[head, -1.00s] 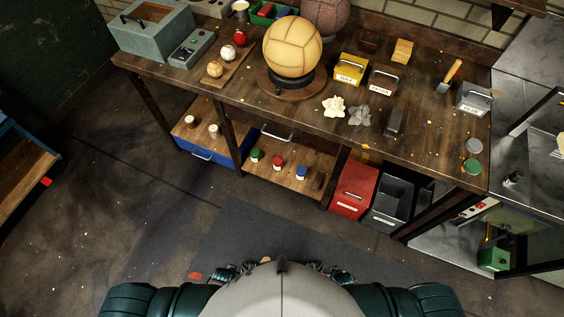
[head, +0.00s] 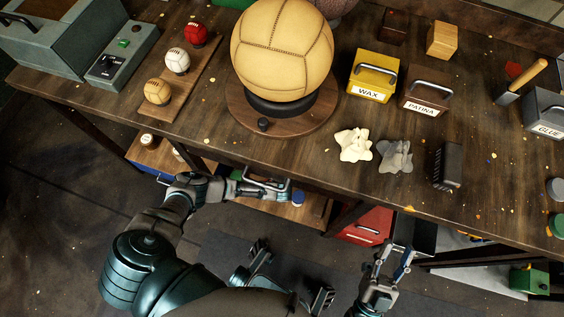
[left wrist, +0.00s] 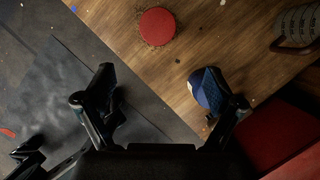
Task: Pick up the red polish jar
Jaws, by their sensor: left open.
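The red polish jar shows in the left wrist view as a round red lid (left wrist: 157,26) on a wooden shelf, ahead of my left gripper. In the head view it is hidden behind my left gripper (head: 278,189), which reaches low under the bench top. In the left wrist view my left gripper (left wrist: 160,88) is open, with nothing between its fingers. A blue-lidded jar (left wrist: 208,92) is close by its right finger; I cannot tell whether they touch. The blue jar also shows in the head view (head: 298,198). My right gripper (head: 393,262) is open and empty in front of the bench.
The bench top (head: 215,135) overhangs the shelf and carries a large tan ball (head: 282,50) on a stand. A red bin (head: 366,226) stands right of the shelf.

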